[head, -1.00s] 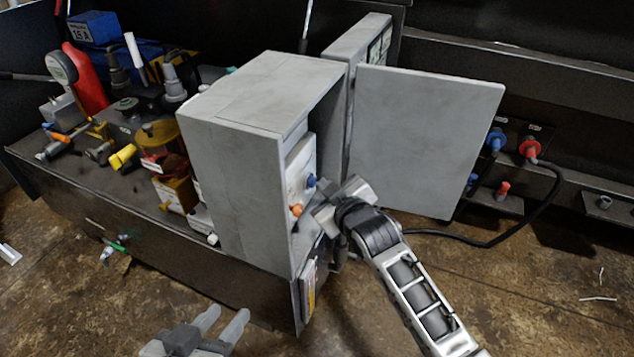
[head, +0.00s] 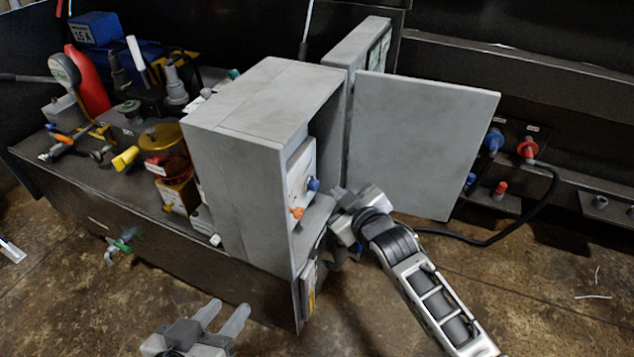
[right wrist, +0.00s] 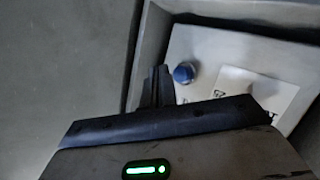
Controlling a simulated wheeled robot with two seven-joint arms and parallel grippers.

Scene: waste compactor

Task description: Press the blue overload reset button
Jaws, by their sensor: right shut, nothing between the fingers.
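The blue button (head: 313,184) sits on a white unit (head: 300,180) inside the open grey cabinet (head: 235,170). It also shows in the right wrist view (right wrist: 184,72) as a round blue cap on a white panel. My right gripper (head: 338,193) is shut and empty, just right of the button in the head view, apparently apart from it. In the right wrist view its shut fingertips (right wrist: 157,85) appear just left of the button. My left gripper (head: 224,312) is open and empty, low in front of the bench.
An orange knob (head: 296,213) is below the blue button. The open grey door (head: 420,140) stands behind my right gripper. A bench crowded with tools (head: 130,130) is at left. Blue (head: 494,140) and red (head: 528,149) connectors with a black cable are at right.

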